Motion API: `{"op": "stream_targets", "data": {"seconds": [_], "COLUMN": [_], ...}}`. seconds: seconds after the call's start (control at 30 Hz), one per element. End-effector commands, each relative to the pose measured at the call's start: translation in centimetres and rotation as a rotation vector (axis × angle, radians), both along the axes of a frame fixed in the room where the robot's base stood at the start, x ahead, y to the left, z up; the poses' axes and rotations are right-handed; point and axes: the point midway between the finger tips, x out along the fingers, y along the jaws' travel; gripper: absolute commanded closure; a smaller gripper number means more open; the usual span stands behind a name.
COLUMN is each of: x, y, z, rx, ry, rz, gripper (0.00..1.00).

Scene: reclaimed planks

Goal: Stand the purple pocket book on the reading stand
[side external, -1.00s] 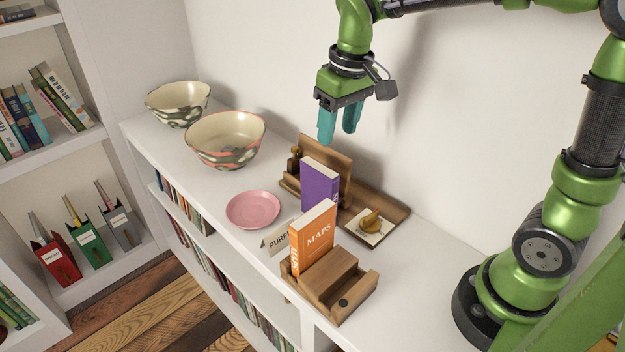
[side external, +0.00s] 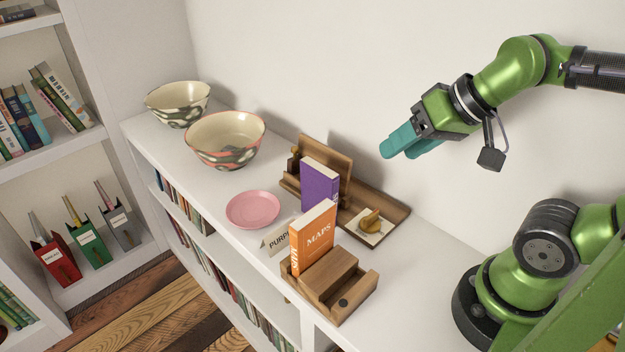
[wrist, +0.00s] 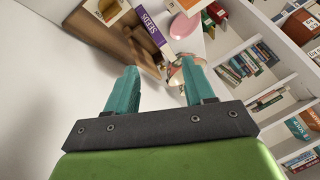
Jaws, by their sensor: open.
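The purple pocket book (side external: 320,187) stands upright in front of the back board of the wooden reading stand (side external: 336,154). Its lower edge is partly hidden behind the orange book, so I cannot tell from the side view whether it rests on the ledge. In the wrist view the purple book (wrist: 149,28) shows its lettered spine beside brown wood (wrist: 116,47). My gripper (side external: 399,150) is open and empty, up in the air to the right of the stand and clear of the book. Its teal fingers (wrist: 157,73) are spread apart in the wrist view.
An orange MAPS book (side external: 312,240) stands in a wooden holder (side external: 335,285) in front.

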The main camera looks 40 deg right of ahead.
Motion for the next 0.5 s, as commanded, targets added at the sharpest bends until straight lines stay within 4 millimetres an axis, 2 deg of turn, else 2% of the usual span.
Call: {"op": "stream_targets", "data": {"seconds": [0.13,0.23,0.37,0.5], "x": [0.2,1.5,4.9,9.1], "y": [0.2,0.5,0.9,1.4], "z": [-0.7,-1.0,-0.6,-0.3], "rx": [-0.001,-0.009,-0.051,-0.12], "ry": [0.032,0.079,0.177,0.305], "rz": [0.009,0.025,0.077,0.158], "gripper": [0.47,0.47,0.47,0.47]}}
